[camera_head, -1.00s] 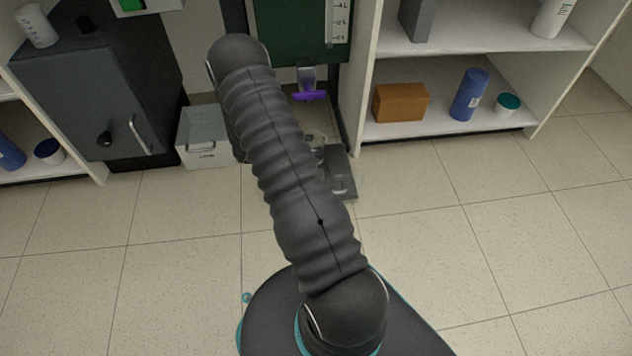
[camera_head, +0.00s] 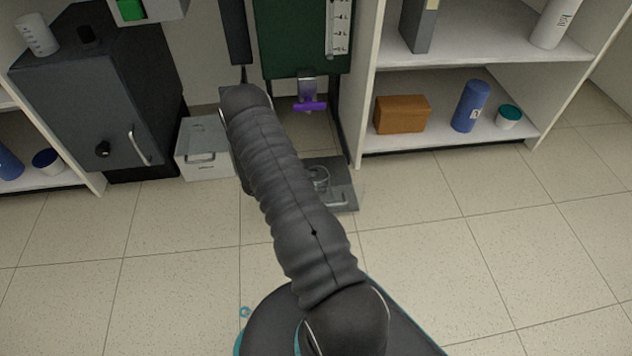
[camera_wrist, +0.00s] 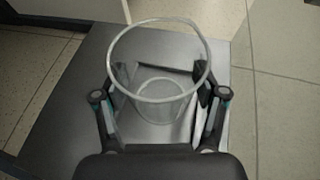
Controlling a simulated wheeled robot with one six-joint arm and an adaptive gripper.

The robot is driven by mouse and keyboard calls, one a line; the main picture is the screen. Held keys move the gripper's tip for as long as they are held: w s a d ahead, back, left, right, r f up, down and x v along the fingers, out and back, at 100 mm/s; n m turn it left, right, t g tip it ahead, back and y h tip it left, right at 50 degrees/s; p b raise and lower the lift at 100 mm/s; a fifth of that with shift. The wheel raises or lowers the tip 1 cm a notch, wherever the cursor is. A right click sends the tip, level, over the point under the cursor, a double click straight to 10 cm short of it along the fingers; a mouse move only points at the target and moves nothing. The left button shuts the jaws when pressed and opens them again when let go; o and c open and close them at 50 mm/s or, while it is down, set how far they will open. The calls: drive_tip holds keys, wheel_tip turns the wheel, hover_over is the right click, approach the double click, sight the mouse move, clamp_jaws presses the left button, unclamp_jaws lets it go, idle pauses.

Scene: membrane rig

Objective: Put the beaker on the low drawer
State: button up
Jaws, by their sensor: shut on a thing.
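The clear beaker (camera_wrist: 160,62) is upright between the two fingers of my gripper (camera_wrist: 161,92) in the wrist view. My gripper is shut on its sides. The beaker (camera_head: 319,178) also shows in the head view, partly behind my arm. The low drawer (camera_head: 344,192) is a grey metal plate with a front handle, near the floor under the green rig. Its bare metal top (camera_wrist: 85,120) lies below the beaker in the wrist view. I cannot tell whether the beaker's base touches it. My gripper is hidden behind my arm in the head view.
A purple valve (camera_head: 310,105) hangs under the green panel (camera_head: 305,50), above the drawer. A white bin (camera_head: 205,165) and a dark cabinet (camera_head: 95,90) stand to the left. White shelves (camera_head: 450,140) stand to the right. The floor in front is clear.

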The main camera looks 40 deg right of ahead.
drive_tip(key=shift+f, duration=0.15)
drive_tip(key=o, duration=1.2)
drive_tip(key=shift+r, duration=0.2)
drive_tip(key=shift+w+a+r, duration=0.15)
drive_tip(key=shift+a+r, duration=0.05)
drive_tip(key=shift+a, duration=0.1)
drive_tip(key=shift+p+v, duration=0.4)
drive_tip(key=shift+v, duration=3.05)
